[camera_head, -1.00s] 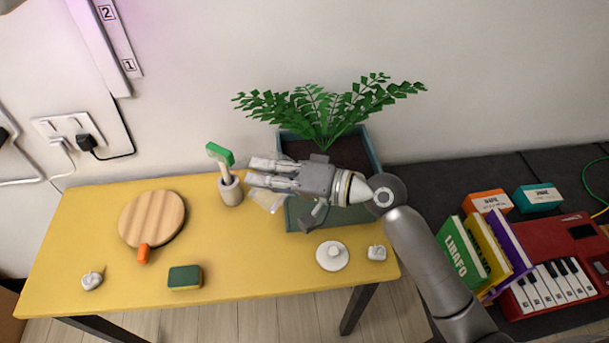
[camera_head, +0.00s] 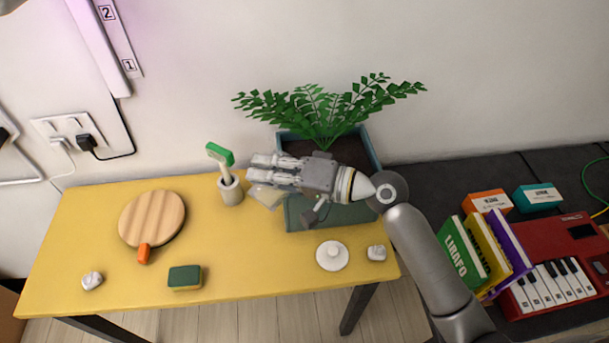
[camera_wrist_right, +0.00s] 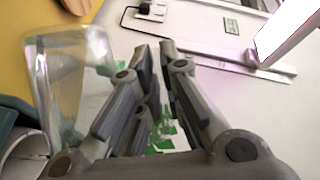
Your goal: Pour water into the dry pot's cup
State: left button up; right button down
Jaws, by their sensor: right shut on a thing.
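My right gripper (camera_head: 262,170) is shut on a clear vessel (camera_head: 265,196), which shows just below its fingertips. The vessel looks tilted; it also shows left of the fingers (camera_wrist_right: 155,60) in the right wrist view (camera_wrist_right: 75,75). I cannot make out its water level. The planter (camera_head: 300,218) is a grey-green box with dark soil and a green fern (camera_head: 318,108). My right gripper and wrist are above it and hide part of it. I cannot pick out a cup on the planter for certain. My left gripper is not in view.
A brush in a pale holder (camera_head: 230,190) stands just left of my right fingertips. The yellow table (camera_head: 240,265) also bears a round wooden board (camera_head: 152,218), a sponge (camera_head: 185,277) and a white disc with a knob (camera_head: 332,256). Books and a red keyboard lie right.

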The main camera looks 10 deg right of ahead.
aim_at(255, 198)
jog(key=shift+s+a+f+n, duration=0.35)
jog(key=shift+f+n, duration=0.05)
jog(key=shift+f, duration=0.1)
jog(key=n+h+p, duration=0.1)
jog(key=s+a+n+h+p, duration=0.1)
jog(key=n+p, duration=0.1)
jog(key=shift+s+a, duration=0.1)
jog(key=shift+a, duration=0.1)
jog(key=shift+s+a+f, duration=0.1)
jog(key=shift+f, duration=0.15)
jog(key=shift+s+a+n+p, duration=0.1)
jog(key=shift+s+n+p, duration=0.05)
jog(key=shift+n+p, duration=0.25)
jog(key=shift+a+f+h, duration=0.15)
jog(key=shift+f+h, duration=0.1)
jog(key=shift+h, duration=0.15)
dwell(0.5)
